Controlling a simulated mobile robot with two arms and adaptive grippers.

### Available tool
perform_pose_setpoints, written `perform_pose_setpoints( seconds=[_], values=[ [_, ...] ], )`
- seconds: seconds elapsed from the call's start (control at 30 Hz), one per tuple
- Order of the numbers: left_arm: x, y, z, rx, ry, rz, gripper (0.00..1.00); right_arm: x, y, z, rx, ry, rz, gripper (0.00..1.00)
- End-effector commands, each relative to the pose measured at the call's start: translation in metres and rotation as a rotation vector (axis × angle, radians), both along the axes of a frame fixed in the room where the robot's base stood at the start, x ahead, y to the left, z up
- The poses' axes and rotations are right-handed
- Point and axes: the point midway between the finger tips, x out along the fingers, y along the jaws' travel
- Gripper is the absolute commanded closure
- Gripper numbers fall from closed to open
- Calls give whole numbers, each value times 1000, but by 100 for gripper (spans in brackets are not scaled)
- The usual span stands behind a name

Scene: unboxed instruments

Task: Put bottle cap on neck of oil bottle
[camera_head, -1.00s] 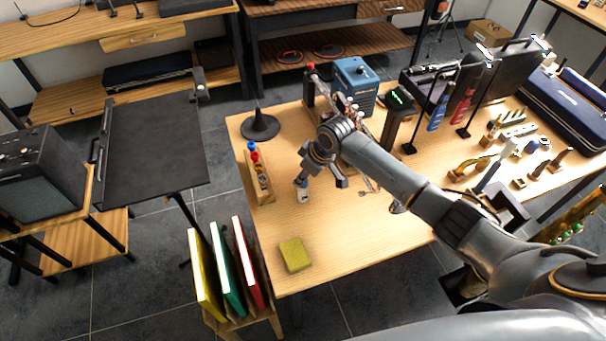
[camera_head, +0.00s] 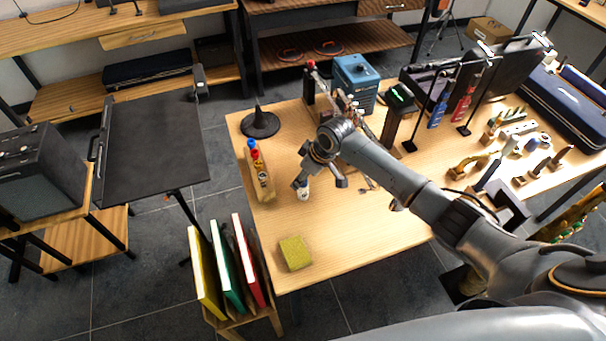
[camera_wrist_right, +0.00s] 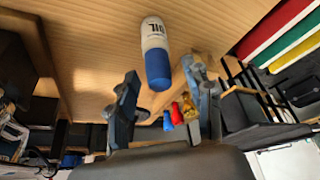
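The oil bottle (camera_head: 303,191) stands on the wooden table (camera_head: 350,235), close to my right gripper. In the right wrist view the oil bottle (camera_wrist_right: 155,45) is white with an "OIL" label and a rounded blue end; I cannot tell whether that end includes a cap. My right gripper (camera_head: 320,183) is just above and beside the bottle. In the wrist view the right gripper (camera_wrist_right: 163,103) has its fingers wide apart and empty, with the bottle beyond the gap between them. No separate loose cap is clearly identifiable. My left gripper is out of view.
A wooden rack (camera_head: 266,191) with blue and red-topped items stands left of the bottle. A yellow-green sponge-like block (camera_head: 295,253) lies near the front edge. A black cone (camera_head: 261,123) and a blue box (camera_head: 356,82) stand farther back. The table front is mostly clear.

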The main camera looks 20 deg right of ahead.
Motion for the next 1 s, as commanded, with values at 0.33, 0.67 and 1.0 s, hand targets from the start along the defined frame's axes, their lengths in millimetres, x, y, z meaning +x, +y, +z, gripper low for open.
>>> perform_pose_setpoints(
  seconds=[0.33,0.67,1.0],
  values=[
    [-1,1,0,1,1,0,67,-3,-3,12,1,-3,1,49],
    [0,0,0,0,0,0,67,-22,-21,75,0,-4,1,49],
    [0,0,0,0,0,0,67,-34,-30,110,-1,-1,0,49]
  ],
)
